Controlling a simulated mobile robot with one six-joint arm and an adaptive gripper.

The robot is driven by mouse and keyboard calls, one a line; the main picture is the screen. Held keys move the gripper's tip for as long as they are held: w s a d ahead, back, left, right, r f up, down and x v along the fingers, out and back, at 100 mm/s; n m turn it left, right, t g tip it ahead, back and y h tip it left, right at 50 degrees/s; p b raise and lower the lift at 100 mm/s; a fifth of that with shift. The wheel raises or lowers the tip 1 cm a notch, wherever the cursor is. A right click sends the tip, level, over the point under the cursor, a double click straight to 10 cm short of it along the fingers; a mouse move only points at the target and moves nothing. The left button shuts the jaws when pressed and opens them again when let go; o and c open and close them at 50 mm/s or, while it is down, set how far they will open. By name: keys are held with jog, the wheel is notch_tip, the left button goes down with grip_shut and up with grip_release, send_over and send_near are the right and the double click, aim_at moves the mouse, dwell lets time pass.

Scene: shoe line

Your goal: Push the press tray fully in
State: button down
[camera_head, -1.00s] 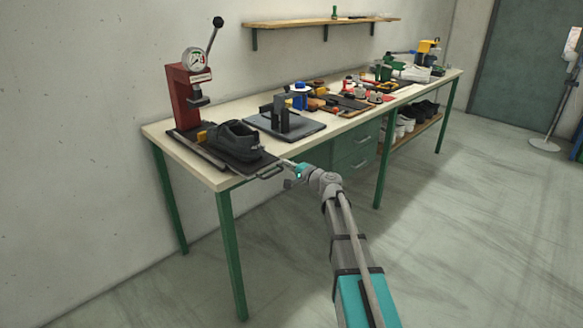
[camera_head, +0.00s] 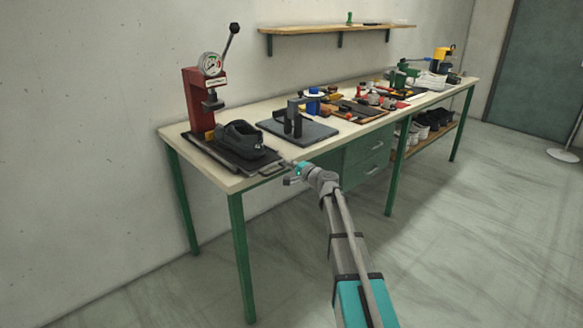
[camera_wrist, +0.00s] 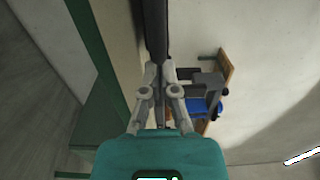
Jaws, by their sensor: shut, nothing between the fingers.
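The press tray (camera_head: 222,157) is a dark flat plate at the left end of the bench, with a wire-like handle (camera_head: 272,171) at its front edge. A dark shoe (camera_head: 243,142) sits on it. The red press (camera_head: 198,98), with gauge and lever, stands over its back end. My gripper (camera_head: 284,163) is shut and empty at the handle end of the tray. In the wrist view the closed fingertips (camera_wrist: 161,68) are at the end of a dark edge; whether they touch it I cannot tell.
A grey plate with a black bracket (camera_head: 293,118) lies right of the tray. Tools and trays crowd the bench further right. A wooden shelf (camera_head: 335,28) hangs on the wall above. The floor in front (camera_head: 440,230) is clear.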

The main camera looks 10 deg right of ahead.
aim_at(283, 159)
jog(key=x, duration=0.4)
jog(key=shift+w+a, duration=0.15)
jog(key=shift+w, duration=0.15)
jog(key=shift+s, duration=0.15)
jog(key=shift+s+d, duration=0.4)
jog(key=shift+s, duration=0.1)
jog(key=v, duration=1.2)
jog(key=shift+s, duration=0.3)
jog(key=shift+d, duration=0.15)
